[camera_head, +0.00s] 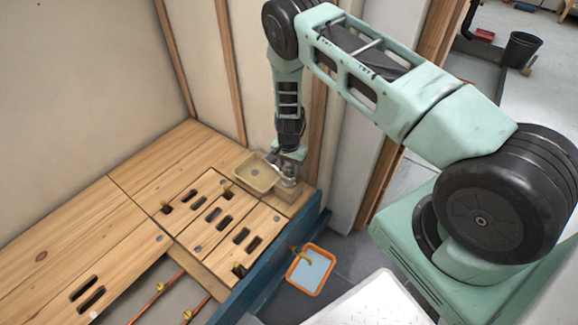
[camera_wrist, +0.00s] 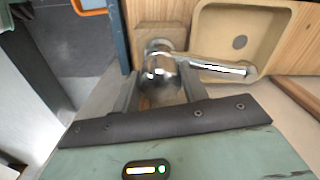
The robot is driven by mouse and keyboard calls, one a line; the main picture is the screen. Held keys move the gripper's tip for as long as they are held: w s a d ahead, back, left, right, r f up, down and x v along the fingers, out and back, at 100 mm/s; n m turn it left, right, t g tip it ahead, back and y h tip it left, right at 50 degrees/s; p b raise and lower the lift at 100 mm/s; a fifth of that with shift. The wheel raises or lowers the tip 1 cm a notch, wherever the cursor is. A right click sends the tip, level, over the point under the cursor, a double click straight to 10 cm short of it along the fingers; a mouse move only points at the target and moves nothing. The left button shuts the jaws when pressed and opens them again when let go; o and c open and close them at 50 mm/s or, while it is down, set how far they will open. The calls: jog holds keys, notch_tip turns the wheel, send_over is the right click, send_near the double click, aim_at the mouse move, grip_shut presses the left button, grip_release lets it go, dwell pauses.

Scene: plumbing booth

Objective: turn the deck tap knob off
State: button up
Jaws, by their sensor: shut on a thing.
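The deck tap is chrome. In the wrist view its rounded knob and body (camera_wrist: 157,62) show at the middle, and its spout (camera_wrist: 215,67) reaches right over a small beige basin (camera_wrist: 240,40). My gripper (camera_wrist: 160,82) has one finger on each side of the knob and is shut on it. In the head view my gripper (camera_head: 290,157) points down at the tap (camera_head: 287,180) beside the basin (camera_head: 251,182), at the right end of the wooden deck. The knob's turn angle cannot be told, and the fingers' contact with it is partly hidden.
The wooden deck (camera_head: 140,215) has several slots and dark fittings left of the basin. Walls with wooden studs stand close behind. An orange-rimmed tray (camera_head: 323,289) is on the floor in front. A black bucket (camera_head: 521,49) stands far right.

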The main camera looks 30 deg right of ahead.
aim_at(289, 165)
jog(key=m, duration=0.4)
jog(key=shift+m, duration=0.3)
jog(key=shift+p, duration=0.3)
jog(key=o, duration=1)
notch_tip(289, 165, up, 18)
jog(key=p, duration=0.3)
jog(key=shift+f+p, duration=0.25)
jog(key=shift+p, duration=0.15)
